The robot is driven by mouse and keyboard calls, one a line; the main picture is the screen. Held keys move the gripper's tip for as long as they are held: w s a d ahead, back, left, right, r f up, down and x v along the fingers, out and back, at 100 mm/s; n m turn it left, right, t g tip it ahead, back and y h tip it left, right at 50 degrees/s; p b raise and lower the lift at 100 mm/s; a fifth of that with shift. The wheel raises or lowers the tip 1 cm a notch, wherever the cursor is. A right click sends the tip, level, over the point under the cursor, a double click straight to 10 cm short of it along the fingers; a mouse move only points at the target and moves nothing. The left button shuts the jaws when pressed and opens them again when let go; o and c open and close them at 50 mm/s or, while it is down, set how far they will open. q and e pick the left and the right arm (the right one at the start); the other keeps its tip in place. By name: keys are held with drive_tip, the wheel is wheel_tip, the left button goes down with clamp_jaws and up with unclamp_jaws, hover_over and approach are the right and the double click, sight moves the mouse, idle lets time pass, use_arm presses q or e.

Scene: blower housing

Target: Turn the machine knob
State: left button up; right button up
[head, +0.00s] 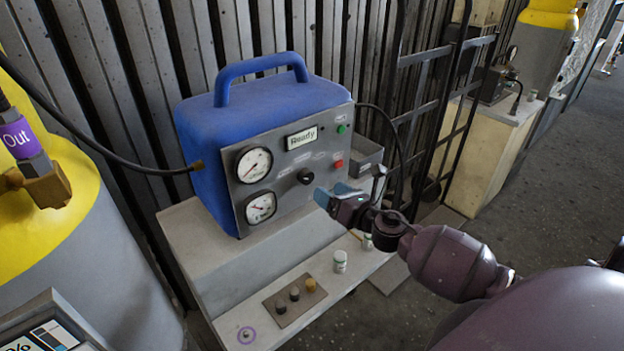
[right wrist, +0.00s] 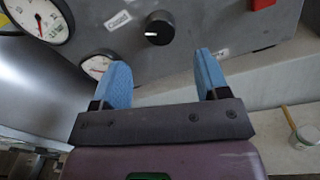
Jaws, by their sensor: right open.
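The blue machine (head: 262,110) stands on a grey stand, with a grey front panel. Its black knob (head: 306,176) sits in the middle of the panel, below the "Ready" display (head: 301,138). In the right wrist view the knob (right wrist: 159,28) shows a white pointer mark and lies ahead of the fingers, apart from them. My right gripper (head: 331,196) has blue fingers and is in front of the panel, below and right of the knob. In the right wrist view the right gripper (right wrist: 165,80) is open and empty. My left gripper is not in view.
Two gauges, the upper (head: 254,164) and lower (head: 261,207), are left of the knob. A red button (head: 338,165) and green button (head: 341,128) are on its right. Small jars (head: 340,261) and a plate with caps (head: 294,298) are on the lower ledge. A black rack stands behind.

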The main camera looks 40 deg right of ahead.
sight(310, 178)
drive_tip(key=shift+w+a, duration=0.25)
drive_tip(key=shift+w, duration=1.55)
drive_tip(key=shift+w+a, duration=0.2)
drive_tip(key=shift+w, duration=1.55)
drive_tip(key=c, duration=0.9)
